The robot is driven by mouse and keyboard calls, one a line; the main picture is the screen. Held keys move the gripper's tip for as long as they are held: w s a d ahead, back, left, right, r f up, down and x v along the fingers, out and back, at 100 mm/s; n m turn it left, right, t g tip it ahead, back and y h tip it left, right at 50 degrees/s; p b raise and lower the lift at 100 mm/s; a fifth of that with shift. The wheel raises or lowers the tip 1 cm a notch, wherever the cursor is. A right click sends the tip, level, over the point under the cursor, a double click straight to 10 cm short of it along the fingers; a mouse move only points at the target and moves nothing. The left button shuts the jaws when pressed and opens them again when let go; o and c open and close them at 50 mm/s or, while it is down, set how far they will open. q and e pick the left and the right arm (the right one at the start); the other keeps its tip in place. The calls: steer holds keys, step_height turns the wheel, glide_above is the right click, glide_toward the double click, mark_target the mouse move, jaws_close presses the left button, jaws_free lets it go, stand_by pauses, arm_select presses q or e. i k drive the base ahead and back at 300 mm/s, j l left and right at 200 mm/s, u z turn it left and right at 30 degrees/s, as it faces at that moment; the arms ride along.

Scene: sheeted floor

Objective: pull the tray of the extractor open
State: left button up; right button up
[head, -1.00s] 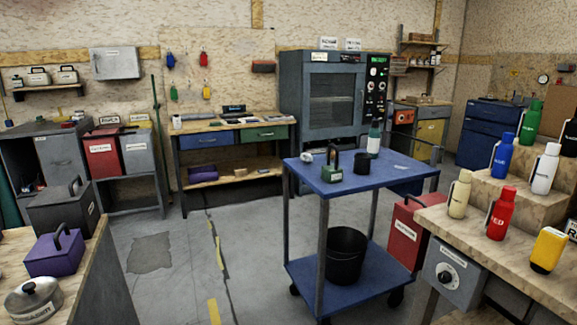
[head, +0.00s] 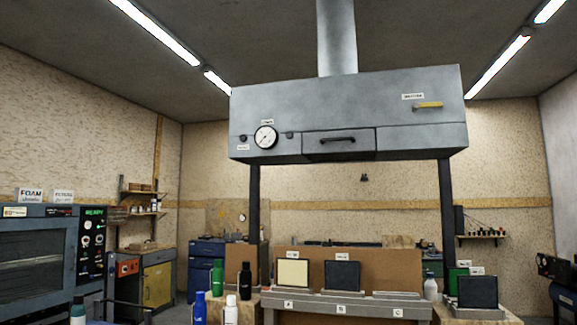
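The extractor (head: 400,105) is a wide grey metal hood in the upper middle of the head view, with a duct going up to the ceiling and dark posts below it. Its tray (head: 340,150) is a grey front panel low in the middle with a dark bar handle (head: 338,140). The tray front looks roughly flush with the hood, so it appears shut. A round white gauge (head: 265,137) is left of the tray and a yellow lever (head: 428,105) is at the upper right. Neither of my grippers is in view.
Below the hood is a bench with small panels (head: 341,275) and a brown backboard (head: 390,267). Bottles, among them a black one (head: 245,281), stand at the front left. A dark oven cabinet (head: 40,250) is at far left. The floor is barely visible.

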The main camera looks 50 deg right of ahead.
mark_target(352, 145)
steer(key=z, duration=1.85)
